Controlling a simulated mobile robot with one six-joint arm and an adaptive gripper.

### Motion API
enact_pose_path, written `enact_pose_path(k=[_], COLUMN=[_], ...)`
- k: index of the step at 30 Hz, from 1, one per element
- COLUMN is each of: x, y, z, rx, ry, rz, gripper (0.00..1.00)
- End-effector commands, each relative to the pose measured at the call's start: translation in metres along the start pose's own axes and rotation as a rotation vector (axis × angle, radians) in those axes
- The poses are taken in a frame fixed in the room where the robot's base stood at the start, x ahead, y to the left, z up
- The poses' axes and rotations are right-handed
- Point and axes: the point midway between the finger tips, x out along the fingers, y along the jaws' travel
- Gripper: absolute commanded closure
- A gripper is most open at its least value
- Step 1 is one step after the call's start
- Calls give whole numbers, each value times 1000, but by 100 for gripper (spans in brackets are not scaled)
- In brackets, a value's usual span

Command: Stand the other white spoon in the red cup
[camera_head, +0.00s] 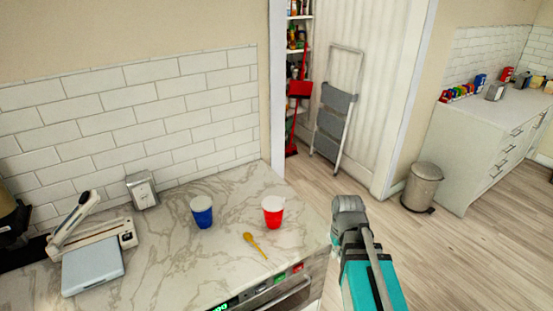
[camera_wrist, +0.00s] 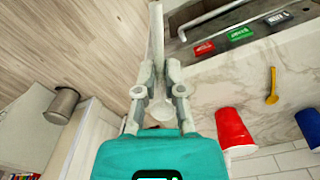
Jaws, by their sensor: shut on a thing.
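The red cup (camera_head: 273,214) stands upright on the marble counter, right of the blue cup. It also shows in the wrist view (camera_wrist: 233,130), to the right of my gripper. My gripper (camera_wrist: 158,78) is shut on a white spoon (camera_wrist: 156,35), held between its fingers, with the rounded end (camera_wrist: 162,111) toward the gripper body. In the head view my gripper (camera_head: 347,205) is off the counter's right edge, apart from the cup; the spoon cannot be made out there. No second white spoon is seen.
A blue cup (camera_head: 202,212) and a yellow spoon (camera_head: 255,245) are on the counter (camera_head: 180,260). A grey scale-like box (camera_head: 93,268), a white slicer-like device (camera_head: 120,235) and a small metal box (camera_head: 142,190) are at left. A bin (camera_head: 422,187) stands on the floor.

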Motion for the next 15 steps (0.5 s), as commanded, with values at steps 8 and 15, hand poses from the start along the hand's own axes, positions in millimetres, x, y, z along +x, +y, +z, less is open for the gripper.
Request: enact_pose_path(k=[8,15], x=[0,0], y=[2,-7], z=[-1,-14], rx=[9,84], ry=[-3,-41], rz=[0,-2], gripper=[100,100])
